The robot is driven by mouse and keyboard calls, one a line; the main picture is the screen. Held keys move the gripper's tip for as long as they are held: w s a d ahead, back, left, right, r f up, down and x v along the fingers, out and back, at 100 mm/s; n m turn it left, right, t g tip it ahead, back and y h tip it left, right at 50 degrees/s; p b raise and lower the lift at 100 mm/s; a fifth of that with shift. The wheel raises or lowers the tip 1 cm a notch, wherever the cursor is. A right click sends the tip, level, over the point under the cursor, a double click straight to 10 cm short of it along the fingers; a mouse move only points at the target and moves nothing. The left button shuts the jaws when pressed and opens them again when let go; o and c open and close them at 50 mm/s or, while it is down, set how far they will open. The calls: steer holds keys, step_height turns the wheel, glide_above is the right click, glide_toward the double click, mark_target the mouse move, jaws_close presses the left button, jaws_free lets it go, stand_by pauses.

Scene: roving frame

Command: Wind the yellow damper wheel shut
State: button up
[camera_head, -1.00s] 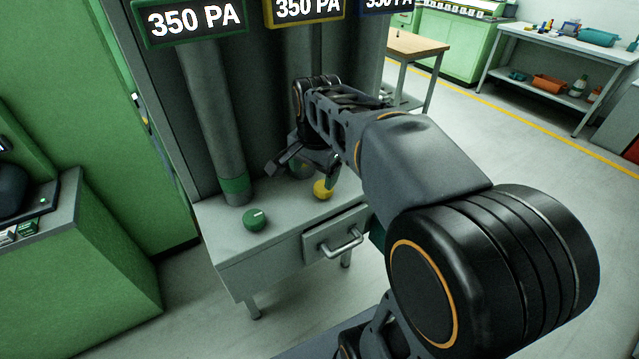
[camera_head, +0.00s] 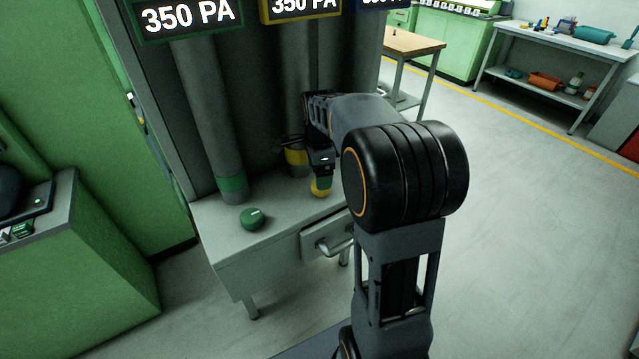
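The yellow damper wheel (camera_head: 317,191) is a small round knob on top of the grey bench, at the foot of the yellow-banded duct pipe (camera_head: 296,158). My gripper (camera_head: 322,181) points down right over the wheel and hides much of it. A green fingertip shows at the wheel's upper side; whether the fingers touch the wheel or close around it is hidden. The yellow-framed display (camera_head: 300,6) above reads 350 PA.
A green wheel (camera_head: 252,218) sits to the left on the same bench (camera_head: 235,247), below a green-banded pipe (camera_head: 231,186). A drawer handle (camera_head: 335,246) sticks out in front. A green-framed display (camera_head: 188,16) reads 350 PA. Open floor lies to the right.

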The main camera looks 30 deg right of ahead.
steer(key=shift+f, duration=2.15)
steer(key=c, duration=0.9)
